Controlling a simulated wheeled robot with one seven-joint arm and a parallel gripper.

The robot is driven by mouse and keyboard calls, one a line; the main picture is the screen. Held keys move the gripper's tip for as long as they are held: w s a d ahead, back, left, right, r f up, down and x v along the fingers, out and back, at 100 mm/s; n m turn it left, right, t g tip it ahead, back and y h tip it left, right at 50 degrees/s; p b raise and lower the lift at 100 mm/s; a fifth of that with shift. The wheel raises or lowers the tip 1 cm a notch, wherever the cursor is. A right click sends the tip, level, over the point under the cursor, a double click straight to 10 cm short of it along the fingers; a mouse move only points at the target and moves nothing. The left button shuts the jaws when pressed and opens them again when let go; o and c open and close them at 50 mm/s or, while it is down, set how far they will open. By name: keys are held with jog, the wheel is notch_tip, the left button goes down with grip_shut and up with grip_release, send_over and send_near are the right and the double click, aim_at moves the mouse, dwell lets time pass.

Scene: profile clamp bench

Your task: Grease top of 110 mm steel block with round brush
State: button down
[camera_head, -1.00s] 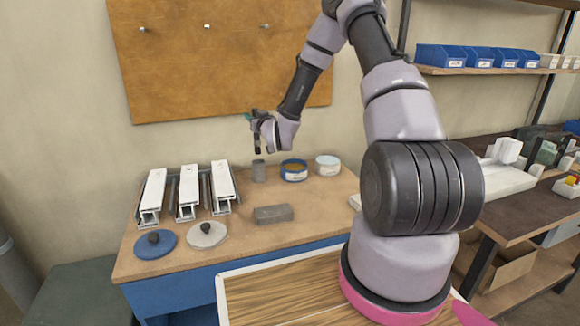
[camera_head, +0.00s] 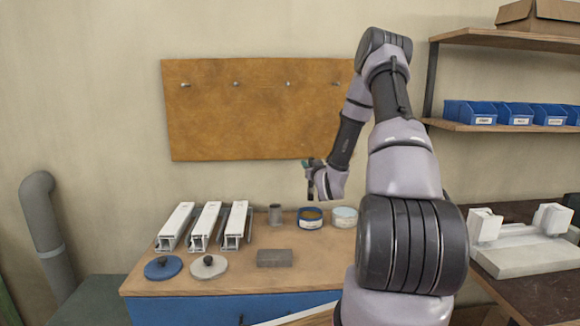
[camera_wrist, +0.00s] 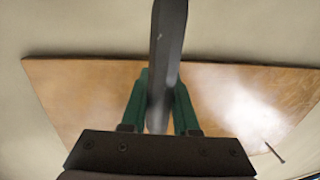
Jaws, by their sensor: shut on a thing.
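The steel block (camera_head: 275,258) is a grey rectangular piece lying flat near the front middle of the bench in the head view. The brush's lower end (camera_head: 309,190) hangs down, clear of the tin. Its bristles cannot be made out.
A grey metal cup (camera_head: 275,215) stands left of the blue-rimmed tin, and a pale tin (camera_head: 344,217) stands right. White profiles (camera_head: 206,227) stand at the left. A blue lid (camera_head: 163,267) and a grey lid (camera_head: 208,266) lie in front. A pegboard (camera_head: 250,110) hangs behind.

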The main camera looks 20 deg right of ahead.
jog(key=shift+f, duration=3.5)
notch_tip(320, 180, up, 7)
dwell(0.6)
dwell(0.7)
